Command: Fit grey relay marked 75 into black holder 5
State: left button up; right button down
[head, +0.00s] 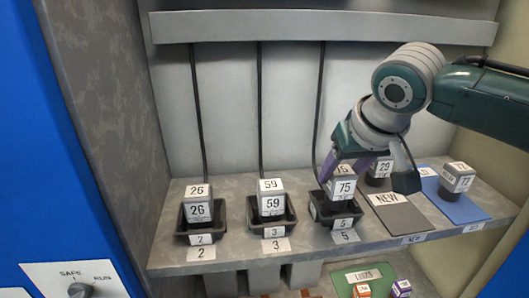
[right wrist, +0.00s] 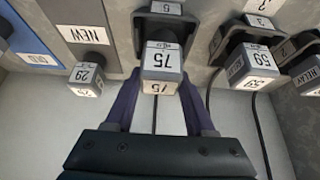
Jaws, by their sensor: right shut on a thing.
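The grey relay marked 75 (head: 342,187) is upright at black holder 5 (head: 318,211). Its dark lower part is over or partly inside the holder, and it looks slightly higher than the neighbouring relays. I cannot tell how deep its base goes. My right gripper (head: 346,170) comes down from behind and is shut on this relay. In the right wrist view the purple fingers (right wrist: 161,92) flank the relay (right wrist: 162,62), with holder 5 (right wrist: 166,27) beyond it. My left gripper is not in view.
Relays 26 (head: 198,209) and 59 (head: 271,203) stand in holders 2 and 3 to the left. Another relay (head: 457,177) is on the blue mat (head: 452,207). A green tray (head: 400,273) lies below the shelf.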

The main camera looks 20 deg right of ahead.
jog(key=shift+f, duration=0.55)
jog(key=shift+f, duration=0.1)
jog(key=shift+f, duration=0.25)
jog(key=shift+c, duration=1.3)
grip_release()
